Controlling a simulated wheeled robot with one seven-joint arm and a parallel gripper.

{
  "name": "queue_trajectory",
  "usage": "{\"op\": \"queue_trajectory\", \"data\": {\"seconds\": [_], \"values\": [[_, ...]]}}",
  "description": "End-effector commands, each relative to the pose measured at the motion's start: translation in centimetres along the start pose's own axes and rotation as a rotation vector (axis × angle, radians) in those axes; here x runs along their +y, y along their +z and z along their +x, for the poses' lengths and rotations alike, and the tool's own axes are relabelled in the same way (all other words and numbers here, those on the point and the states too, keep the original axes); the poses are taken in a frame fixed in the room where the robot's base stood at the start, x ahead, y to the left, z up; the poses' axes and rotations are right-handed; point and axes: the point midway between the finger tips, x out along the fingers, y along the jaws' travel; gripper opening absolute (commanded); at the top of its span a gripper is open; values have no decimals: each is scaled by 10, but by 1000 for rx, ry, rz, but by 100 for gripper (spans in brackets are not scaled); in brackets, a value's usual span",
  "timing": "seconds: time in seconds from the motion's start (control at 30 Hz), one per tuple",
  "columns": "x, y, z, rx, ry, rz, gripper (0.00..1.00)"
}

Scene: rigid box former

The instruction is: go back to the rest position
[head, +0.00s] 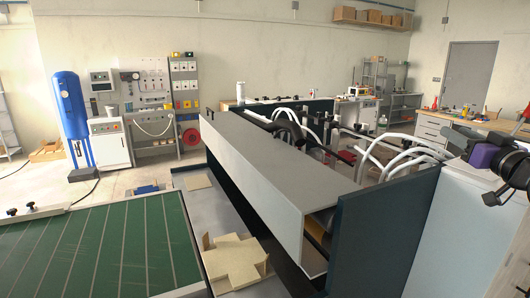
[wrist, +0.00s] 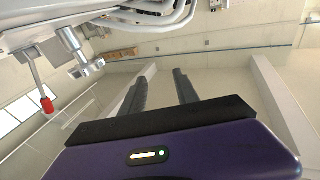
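My gripper (wrist: 160,77) shows in the wrist view as two dark fingers beyond a black bar and a purple housing. The fingers stand apart and nothing is between them. Behind them are pale wall and ceiling surfaces. In the head view, part of my arm with a purple section is at the far right edge, above the white cabinet side of the box former; the fingers cannot be made out clearly there.
The box former (head: 262,165) fills the middle, with white hoses (head: 385,145) close to my arm. A flat tan box blank (head: 235,262) lies at its lower left. A green conveyor (head: 95,250) is at the left. A workbench (head: 450,125) stands behind at the right.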

Motion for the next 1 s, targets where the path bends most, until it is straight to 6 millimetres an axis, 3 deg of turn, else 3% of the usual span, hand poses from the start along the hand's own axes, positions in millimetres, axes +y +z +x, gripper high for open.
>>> {"op": "queue_trajectory", "data": {"seconds": [0.03,0.27,0.47,0.7,1.0], "values": [[-10,17,-6,27,9,27,37],[-49,75,-47,147,75,116,37],[-86,128,-97,201,132,172,37],[-132,185,-171,217,190,205,37],[-186,237,-278,173,227,191,37]]}}
